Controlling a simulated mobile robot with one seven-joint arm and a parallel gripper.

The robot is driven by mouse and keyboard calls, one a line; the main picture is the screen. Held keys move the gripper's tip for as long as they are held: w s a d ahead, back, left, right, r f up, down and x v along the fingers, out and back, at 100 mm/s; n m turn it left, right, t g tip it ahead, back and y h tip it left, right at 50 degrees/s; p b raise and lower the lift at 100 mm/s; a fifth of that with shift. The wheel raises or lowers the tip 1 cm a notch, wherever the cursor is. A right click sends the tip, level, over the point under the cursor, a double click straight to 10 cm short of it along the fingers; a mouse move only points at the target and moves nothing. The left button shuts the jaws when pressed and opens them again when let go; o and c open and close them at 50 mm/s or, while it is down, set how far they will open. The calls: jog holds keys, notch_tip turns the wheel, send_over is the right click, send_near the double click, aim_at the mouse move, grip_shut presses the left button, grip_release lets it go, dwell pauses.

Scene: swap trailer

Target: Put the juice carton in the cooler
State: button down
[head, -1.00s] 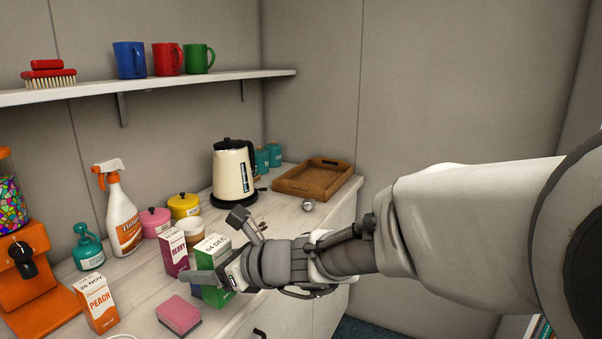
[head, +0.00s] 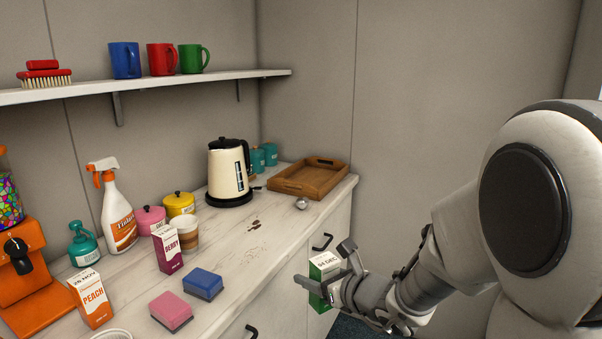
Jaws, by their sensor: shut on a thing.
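My gripper (head: 330,272) is shut on a green and white carton (head: 323,265) marked "04 DEC". It holds the carton upright, off the counter's front edge and in front of the drawers. The carton's lower part is partly hidden by my gripper. A purple "BERRY" carton (head: 168,248) and an orange "PEACH" carton (head: 91,299) stand on the counter to the left. No cooler is in view.
The counter (head: 258,238) also bears a pink sponge (head: 171,311), a blue sponge (head: 203,283), a striped cup (head: 186,234), a kettle (head: 228,172), a wooden tray (head: 309,181) and a spray bottle (head: 119,216). A shelf with mugs (head: 162,59) is above.

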jog(key=d+f+m+t+h, duration=0.2)
jog(key=d+f+m+h, duration=0.15)
jog(key=d, duration=0.75)
notch_tip(320, 180, up, 13)
jog(key=p, duration=1.3)
jog(key=shift+r+p, duration=0.15)
jog(key=shift+p, duration=0.15)
jog(key=shift+w+a, duration=0.1)
